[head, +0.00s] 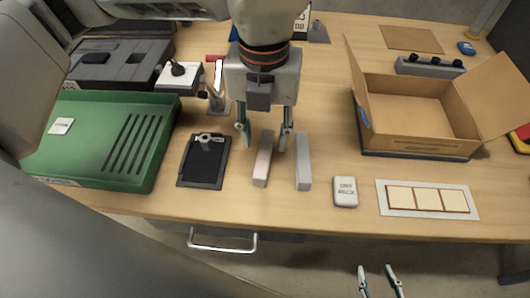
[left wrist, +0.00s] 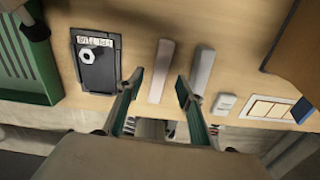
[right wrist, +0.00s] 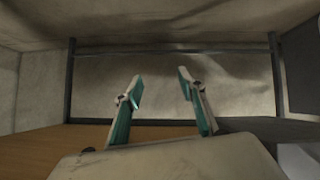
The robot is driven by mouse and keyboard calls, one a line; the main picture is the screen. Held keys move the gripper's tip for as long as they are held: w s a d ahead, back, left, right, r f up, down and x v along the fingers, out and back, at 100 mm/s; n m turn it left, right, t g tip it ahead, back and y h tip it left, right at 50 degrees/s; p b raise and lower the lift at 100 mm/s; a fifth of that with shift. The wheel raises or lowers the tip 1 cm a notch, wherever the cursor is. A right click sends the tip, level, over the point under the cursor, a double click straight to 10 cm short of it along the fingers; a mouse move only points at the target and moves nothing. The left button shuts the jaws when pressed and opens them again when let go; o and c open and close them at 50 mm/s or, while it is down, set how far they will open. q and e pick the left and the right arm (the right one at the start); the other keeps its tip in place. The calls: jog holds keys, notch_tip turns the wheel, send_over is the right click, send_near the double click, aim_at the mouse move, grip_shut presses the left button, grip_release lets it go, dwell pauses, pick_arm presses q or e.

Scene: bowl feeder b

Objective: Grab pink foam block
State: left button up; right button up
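The pink foam block (head: 263,160) is a long, pale pink bar lying on the table. A similar grey block (head: 303,162) lies to its right, a small gap apart. My left gripper (head: 264,138) is open and points down above the far part of the pink block. In the left wrist view the pink block (left wrist: 161,72) shows beyond and between the open fingers (left wrist: 158,80), with the grey block (left wrist: 203,70) to the right. Contact is not visible. My right gripper (head: 378,268) is open and empty, in front of the table's edge; its fingers (right wrist: 153,75) face a beige wall.
A black plate with a metal nut (head: 205,180) lies left of the blocks, beside a green tray (head: 150,165). A white labelled box (head: 345,191) and a panel of cream tiles (head: 385,212) lie right. An open cardboard box (head: 415,144) stands behind them.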

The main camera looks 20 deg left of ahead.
aim_at(264, 152)
pick_arm(q)
jog(key=f, duration=0.2)
jog(key=f+b, duration=0.1)
jog(key=f, duration=0.1)
jog(key=shift+s+d, duration=0.1)
jog(key=shift+s, duration=0.25)
jog(key=shift+w+f, duration=0.1)
jog(key=shift+f, duration=0.3)
jog(key=shift+r, duration=0.1)
jog(key=shift+c, duration=0.4)
jog(key=c, duration=0.9)
